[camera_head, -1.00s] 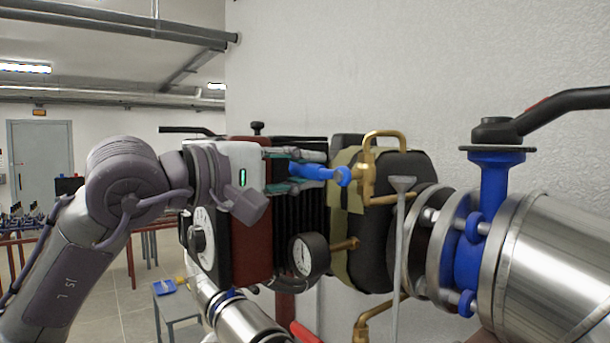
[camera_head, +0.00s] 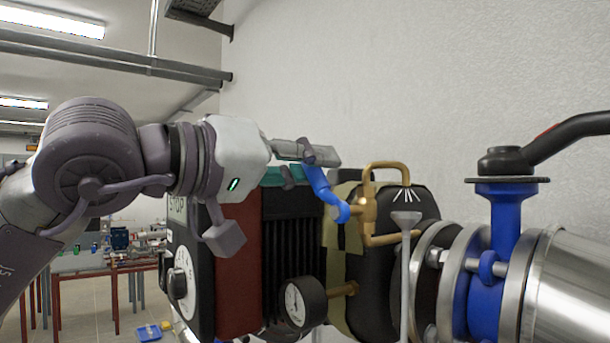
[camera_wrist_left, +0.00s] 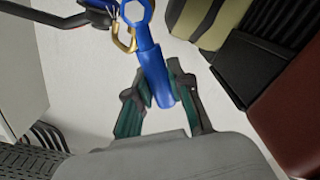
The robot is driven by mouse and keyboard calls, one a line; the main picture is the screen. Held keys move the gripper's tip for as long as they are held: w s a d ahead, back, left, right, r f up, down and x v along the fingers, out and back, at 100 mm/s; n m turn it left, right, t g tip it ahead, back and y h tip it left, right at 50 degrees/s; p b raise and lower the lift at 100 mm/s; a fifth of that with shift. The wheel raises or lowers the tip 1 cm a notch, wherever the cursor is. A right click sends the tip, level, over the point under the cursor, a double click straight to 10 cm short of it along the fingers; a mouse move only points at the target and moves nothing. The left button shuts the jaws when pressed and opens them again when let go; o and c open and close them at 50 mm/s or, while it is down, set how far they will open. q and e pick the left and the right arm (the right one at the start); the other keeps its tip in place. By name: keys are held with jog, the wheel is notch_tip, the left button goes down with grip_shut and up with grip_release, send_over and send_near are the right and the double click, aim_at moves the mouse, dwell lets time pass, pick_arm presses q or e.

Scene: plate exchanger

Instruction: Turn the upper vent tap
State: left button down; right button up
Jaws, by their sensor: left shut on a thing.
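The upper vent tap is a brass fitting (camera_head: 368,212) with a bent brass pipe, at the top of the dark exchanger body in the head view. A blue handle (camera_head: 324,190) slants from upper left down to its round end at the brass fitting. My left gripper (camera_head: 312,166) is shut on the handle's upper end. In the left wrist view, the fingers (camera_wrist_left: 160,92) are on both sides of the blue handle (camera_wrist_left: 148,58), whose ring end has a hex-shaped opening. The right gripper is not in view.
A grey funnel-topped pipe (camera_head: 405,230) stands just right of the fitting, with thin white streaks above it. A pressure gauge (camera_head: 300,302) sits below the gripper. A blue valve (camera_head: 492,240) with a black lever and a steel pipe are at right. The wall is behind.

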pick_arm(q)
jog(key=s+m, duration=0.1)
jog(key=m, duration=0.1)
jog(key=d+r+m, duration=0.1)
jog(key=m, duration=0.1)
jog(key=shift+s+d, duration=0.1)
jog(key=shift+s, duration=0.3)
jog(key=shift+s+d+m, duration=0.25)
jog(key=shift+s+m, duration=0.05)
jog(key=shift+m, duration=0.5)
jog(key=shift+s+d+m, duration=0.2)
jog(key=shift+s+m, duration=0.05)
jog(key=shift+m, duration=0.55)
jog(key=c, duration=1)
grip_release()
jog(key=shift+s, duration=0.1)
jog(key=v, duration=1.2)
